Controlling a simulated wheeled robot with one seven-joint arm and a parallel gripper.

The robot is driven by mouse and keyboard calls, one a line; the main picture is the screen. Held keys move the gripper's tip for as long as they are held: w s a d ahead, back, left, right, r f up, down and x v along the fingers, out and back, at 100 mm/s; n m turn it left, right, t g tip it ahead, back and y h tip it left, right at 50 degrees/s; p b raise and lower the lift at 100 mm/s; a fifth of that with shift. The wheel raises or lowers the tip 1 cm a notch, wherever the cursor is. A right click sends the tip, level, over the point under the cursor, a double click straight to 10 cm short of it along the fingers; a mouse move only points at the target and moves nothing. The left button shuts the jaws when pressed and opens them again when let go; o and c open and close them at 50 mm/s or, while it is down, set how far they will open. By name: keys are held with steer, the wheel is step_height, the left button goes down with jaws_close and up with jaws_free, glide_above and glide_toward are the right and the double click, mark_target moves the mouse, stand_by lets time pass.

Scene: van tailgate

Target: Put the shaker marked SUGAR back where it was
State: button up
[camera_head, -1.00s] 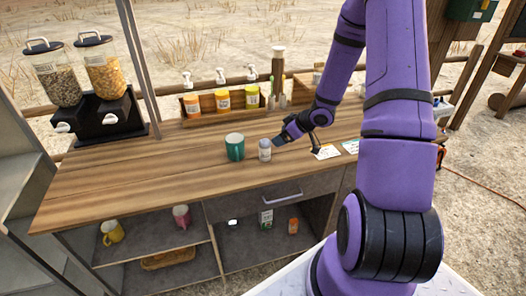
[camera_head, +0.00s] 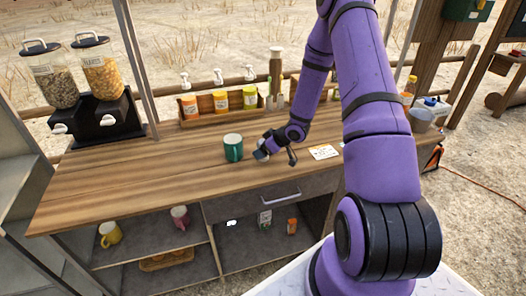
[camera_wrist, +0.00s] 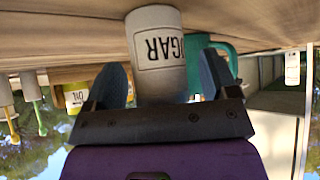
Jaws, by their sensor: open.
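The SUGAR shaker (camera_wrist: 157,50) is a pale cylinder with a dark-framed label, shown upside down in the wrist view. It stands on the wooden counter (camera_head: 130,180). My gripper (camera_wrist: 161,72) is open, with one dark finger on each side of the shaker. I cannot tell whether either finger touches it. In the head view my gripper (camera_head: 264,152) is just right of the green mug (camera_head: 233,147) and hides most of the shaker. The mug also shows behind the right finger in the wrist view (camera_wrist: 203,41).
A wooden rack (camera_head: 206,117) of pump bottles stands at the back. Two cereal dispensers (camera_head: 100,112) stand at the back left. A printed card (camera_head: 323,152) lies right of my gripper. Mugs sit on the shelves below. The counter's front left is clear.

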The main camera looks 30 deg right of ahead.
steer(key=shift+w+a+f, duration=0.1)
steer(key=shift+w+f, duration=0.05)
steer(key=c, duration=1.1)
